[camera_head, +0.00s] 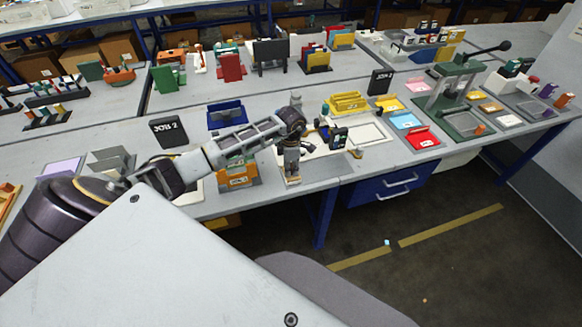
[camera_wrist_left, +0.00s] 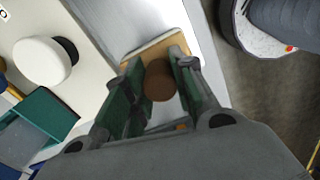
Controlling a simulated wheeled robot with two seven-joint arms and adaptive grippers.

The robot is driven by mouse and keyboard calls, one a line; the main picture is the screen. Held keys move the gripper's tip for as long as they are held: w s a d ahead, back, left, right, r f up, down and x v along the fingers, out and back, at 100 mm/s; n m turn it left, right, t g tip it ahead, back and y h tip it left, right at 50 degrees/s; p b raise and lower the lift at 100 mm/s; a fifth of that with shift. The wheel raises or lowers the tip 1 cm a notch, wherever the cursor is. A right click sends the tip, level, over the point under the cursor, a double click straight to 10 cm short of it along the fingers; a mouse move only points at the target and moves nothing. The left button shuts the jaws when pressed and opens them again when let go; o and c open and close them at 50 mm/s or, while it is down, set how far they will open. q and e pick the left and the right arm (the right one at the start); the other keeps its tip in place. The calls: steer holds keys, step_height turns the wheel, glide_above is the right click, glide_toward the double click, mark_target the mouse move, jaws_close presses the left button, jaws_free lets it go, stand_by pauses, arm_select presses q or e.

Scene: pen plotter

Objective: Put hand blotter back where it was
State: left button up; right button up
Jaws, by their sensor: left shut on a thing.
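My left gripper (camera_head: 291,166) is at the table's front edge, pointing down. In the left wrist view its two fingers (camera_wrist_left: 160,88) are closed on the round brown knob of the hand blotter (camera_wrist_left: 158,84). The blotter's tan wooden base (camera_wrist_left: 140,56) shows beyond the fingertips. In the head view only a small brown part of the blotter (camera_head: 293,179) shows below the fingers. The base is at or just over the grey table edge; I cannot tell whether it touches. My right gripper is not in view.
A white plotter bed (camera_head: 372,133) lies right of the gripper. An orange box (camera_head: 238,180) stands left of it. Blue drawers (camera_head: 390,186) hang below the table.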

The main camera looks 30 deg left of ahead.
arm_select(q)
steer(key=shift+f, duration=0.1)
steer(key=o, duration=1)
step_height(320, 180, up, 12)
steer(key=shift+r+b, duration=0.15)
steer(key=shift+b, duration=0.45)
stand_by(0.4)
